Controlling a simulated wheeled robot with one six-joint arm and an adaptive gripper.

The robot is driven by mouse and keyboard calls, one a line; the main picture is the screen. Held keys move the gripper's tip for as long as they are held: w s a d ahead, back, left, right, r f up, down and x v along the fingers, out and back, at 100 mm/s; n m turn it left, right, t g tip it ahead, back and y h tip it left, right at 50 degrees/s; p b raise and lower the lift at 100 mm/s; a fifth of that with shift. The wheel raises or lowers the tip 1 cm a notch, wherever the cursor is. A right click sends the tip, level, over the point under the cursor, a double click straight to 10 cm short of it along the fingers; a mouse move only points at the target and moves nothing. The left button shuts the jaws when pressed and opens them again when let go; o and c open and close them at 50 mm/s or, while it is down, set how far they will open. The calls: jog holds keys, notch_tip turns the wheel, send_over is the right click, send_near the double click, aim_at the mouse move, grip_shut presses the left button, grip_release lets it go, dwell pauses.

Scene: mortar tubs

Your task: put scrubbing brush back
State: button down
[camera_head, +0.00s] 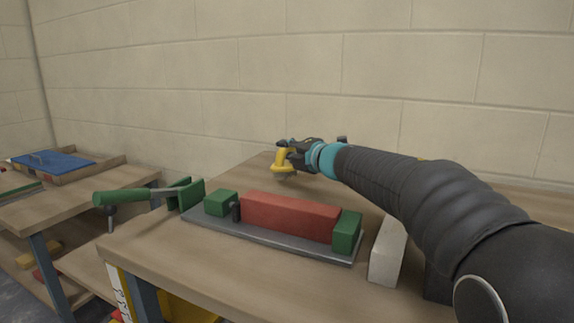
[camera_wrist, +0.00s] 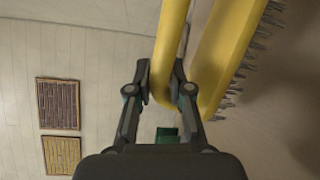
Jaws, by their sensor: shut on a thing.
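The scrubbing brush (camera_head: 277,165) is yellow, with grey bristles facing down in the head view, at the back of the workbench (camera_head: 170,255). I cannot tell whether the bristles touch the bench top. My gripper (camera_head: 285,150) is shut on the brush's yellow handle. In the wrist view my gripper (camera_wrist: 161,88) has one finger on each side of the handle of the brush (camera_wrist: 172,45). The bristle row runs down the right side there, and part of the brush is cut off at the top.
A red brick (camera_head: 288,215) lies between green blocks on a grey metal plate (camera_head: 270,240). A green-handled tool (camera_head: 125,197) juts past the bench's left edge. A pale block (camera_head: 388,252) stands at right. A blue board (camera_head: 52,161) lies on the left table. A wall is behind.

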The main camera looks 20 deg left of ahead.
aim_at(287, 163)
jog(key=shift+f+b, duration=0.4)
jog(key=shift+f, duration=1.15)
jog(key=shift+f, duration=0.15)
jog(key=c, duration=1.1)
grip_release()
jog(key=shift+o, duration=0.2)
jog(key=v, duration=1.2)
jog(key=shift+d+b, duration=0.1)
jog(key=shift+b, duration=0.25)
